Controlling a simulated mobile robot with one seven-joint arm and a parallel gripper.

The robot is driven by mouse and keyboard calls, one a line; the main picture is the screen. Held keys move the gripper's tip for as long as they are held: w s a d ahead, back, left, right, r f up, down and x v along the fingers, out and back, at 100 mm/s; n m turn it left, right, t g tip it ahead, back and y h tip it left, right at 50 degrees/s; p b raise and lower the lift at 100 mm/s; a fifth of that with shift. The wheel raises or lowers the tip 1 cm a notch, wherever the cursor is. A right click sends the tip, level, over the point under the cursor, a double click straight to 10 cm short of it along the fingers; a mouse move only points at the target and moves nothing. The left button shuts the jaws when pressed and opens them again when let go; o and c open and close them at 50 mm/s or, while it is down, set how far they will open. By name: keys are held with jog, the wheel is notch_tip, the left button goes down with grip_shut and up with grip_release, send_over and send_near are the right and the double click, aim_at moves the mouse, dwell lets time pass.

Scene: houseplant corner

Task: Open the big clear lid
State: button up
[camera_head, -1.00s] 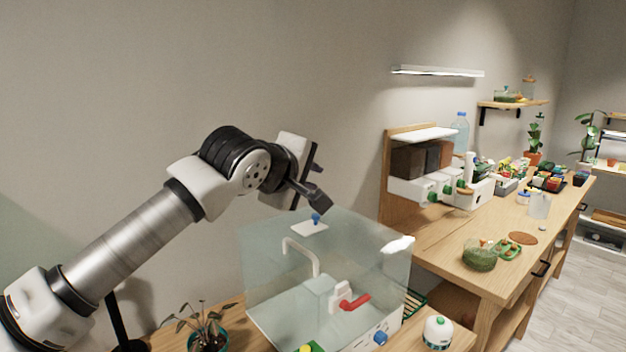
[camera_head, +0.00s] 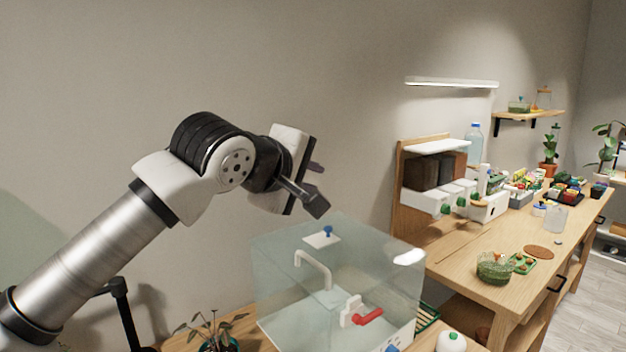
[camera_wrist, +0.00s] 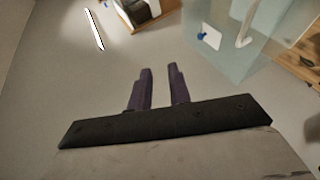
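The big clear lid (camera_head: 378,248) is a see-through box-shaped cover at the lower middle of the head view, standing shut over a white tap and a red-handled fitting. A blue knob on a white plate (camera_head: 322,237) shows at its back left. The lid also shows at the upper right of the wrist view (camera_wrist: 262,40), with the blue knob (camera_wrist: 202,37). My gripper (camera_wrist: 160,68) points at the wall with its two purple fingers apart and nothing between them. In the head view my gripper is above and behind the lid's left side, its fingers partly hidden by the wrist.
A potted plant (camera_head: 213,335) stands left of the lid. A white round bottle with a green cap (camera_head: 451,341) stands at its front right. A wooden shelf unit with dark boxes (camera_head: 428,172) and a long workbench (camera_head: 470,252) lie to the right.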

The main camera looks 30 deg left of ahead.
jog(key=v, duration=0.3)
jog(key=shift+w+d+r, duration=0.1)
jog(key=shift+r, duration=0.25)
jog(key=shift+f, duration=0.1)
dwell(0.5)
